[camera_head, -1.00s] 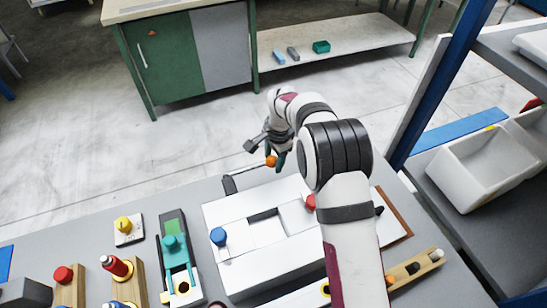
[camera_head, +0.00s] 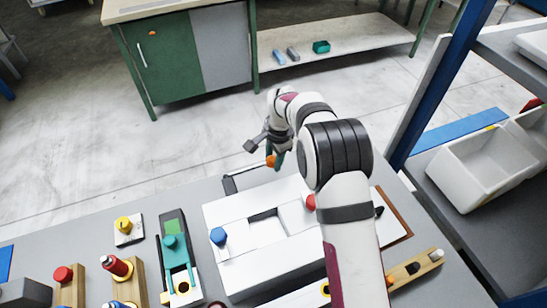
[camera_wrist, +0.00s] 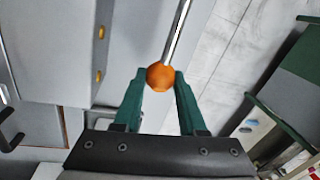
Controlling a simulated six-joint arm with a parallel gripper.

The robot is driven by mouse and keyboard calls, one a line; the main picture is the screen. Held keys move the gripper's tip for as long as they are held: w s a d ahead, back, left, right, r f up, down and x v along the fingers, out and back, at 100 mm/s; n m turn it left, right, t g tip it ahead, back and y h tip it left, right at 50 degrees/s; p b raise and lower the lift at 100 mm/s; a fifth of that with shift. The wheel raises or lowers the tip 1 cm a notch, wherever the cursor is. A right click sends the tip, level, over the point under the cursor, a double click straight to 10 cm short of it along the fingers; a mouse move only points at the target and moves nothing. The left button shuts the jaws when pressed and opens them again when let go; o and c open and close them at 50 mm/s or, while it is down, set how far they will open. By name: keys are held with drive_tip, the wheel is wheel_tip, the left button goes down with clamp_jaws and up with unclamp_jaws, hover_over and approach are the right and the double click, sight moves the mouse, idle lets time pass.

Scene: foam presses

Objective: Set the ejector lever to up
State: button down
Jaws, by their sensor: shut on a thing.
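The ejector lever shows in the wrist view as a metal rod (camera_wrist: 178,35) ending in an orange ball knob (camera_wrist: 160,77). The two teal fingers of my gripper (camera_wrist: 160,88) are shut on the orange knob, one on each side. In the head view my gripper (camera_head: 274,164) is at the far edge of the white press (camera_head: 255,285), with the orange knob (camera_head: 270,161) between its fingers. The rod and its pivot are hidden or too small to tell in the head view.
A blue knob (camera_head: 218,236) and a red knob (camera_head: 310,202) stand on the press. Left of it are a teal device (camera_head: 176,255), a yellow button box (camera_head: 128,229) and wooden blocks with red tops. A shelf with a white bin (camera_head: 480,165) stands at right.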

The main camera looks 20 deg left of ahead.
sight(261, 164)
idle(0.7)
drive_tip(key=r+t+h, duration=0.2)
drive_tip(key=r, duration=0.1)
drive_tip(key=s+a+r+t+h, duration=0.1)
drive_tip(key=r, duration=0.1)
drive_tip(key=shift+s+a+r+n+t+h, duration=0.1)
drive_tip(key=shift+s+a+r+t+h, duration=0.15)
drive_tip(key=shift+r+t+h, duration=0.2)
drive_tip(key=shift+s+a+r+n+t+h, duration=0.1)
drive_tip(key=shift+s+a+r+t+h, duration=0.2)
drive_tip(key=shift+r, duration=0.3)
drive_tip(key=shift+s+a+r+n+t+h, duration=0.1)
drive_tip(key=shift+s+a+r+t+h, duration=0.2)
drive_tip(key=shift+r+t, duration=0.2)
drive_tip(key=shift+c, duration=2.3)
unclamp_jaws()
drive_tip(key=v, duration=1.5)
drive_tip(key=shift+s+a+r, duration=0.2)
drive_tip(key=shift+a+r, duration=0.05)
drive_tip(key=shift+r, duration=0.05)
